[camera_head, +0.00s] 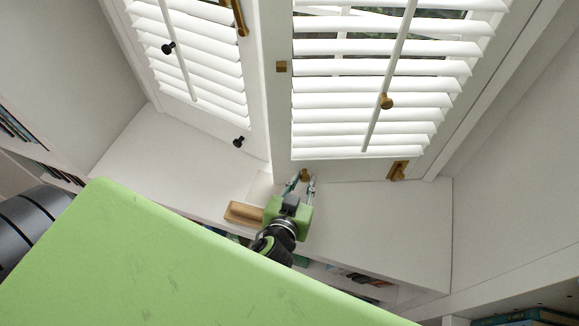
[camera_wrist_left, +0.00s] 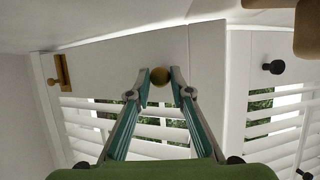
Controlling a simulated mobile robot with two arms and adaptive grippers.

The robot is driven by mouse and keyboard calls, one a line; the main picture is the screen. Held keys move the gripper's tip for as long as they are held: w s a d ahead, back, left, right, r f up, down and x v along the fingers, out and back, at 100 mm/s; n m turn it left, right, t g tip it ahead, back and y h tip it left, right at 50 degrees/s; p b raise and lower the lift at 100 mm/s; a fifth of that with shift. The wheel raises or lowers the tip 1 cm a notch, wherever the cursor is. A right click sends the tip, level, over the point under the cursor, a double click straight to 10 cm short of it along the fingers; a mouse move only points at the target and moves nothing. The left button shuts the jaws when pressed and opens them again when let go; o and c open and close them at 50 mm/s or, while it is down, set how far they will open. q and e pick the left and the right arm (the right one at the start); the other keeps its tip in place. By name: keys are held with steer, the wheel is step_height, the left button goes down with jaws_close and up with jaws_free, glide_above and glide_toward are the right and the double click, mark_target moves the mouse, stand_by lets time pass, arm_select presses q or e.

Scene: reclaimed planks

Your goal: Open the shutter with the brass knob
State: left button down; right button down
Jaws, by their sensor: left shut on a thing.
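The right-hand shutter (camera_head: 370,170) is a white louvred panel with a round brass knob (camera_head: 305,175) on its bottom rail, near the left corner. My left gripper (camera_head: 303,184) is at this knob, with one finger on each side of it. In the left wrist view the brass knob (camera_wrist_left: 160,76) sits between the two fingertips (camera_wrist_left: 160,74), which are shut on it. The left-hand shutter (camera_head: 205,122) has a small black knob (camera_head: 238,142) at its lower right; this black knob also shows in the wrist view (camera_wrist_left: 273,67). My right gripper is not in view.
A wooden block (camera_head: 243,214) lies on the white sill (camera_head: 370,225) just left of my gripper. A brass latch (camera_head: 397,171) is at the shutter's lower right. Another brass knob (camera_head: 386,101) is on the tilt rod. The sill to the right is clear.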

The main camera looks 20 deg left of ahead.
arm_select(q)
steer(key=shift+s+d, duration=0.45)
steer(key=shift+d, duration=0.25)
steer(key=shift+s+d+r, duration=0.1)
steer(key=shift+r, duration=0.05)
steer(key=c, duration=1.9)
jaws_free()
steer(key=shift+w+d, duration=0.2)
steer(key=shift+s+a, duration=0.1)
steer(key=shift+a, duration=0.1)
step_height(320, 180, up, 10)
steer(key=shift+f, duration=0.1)
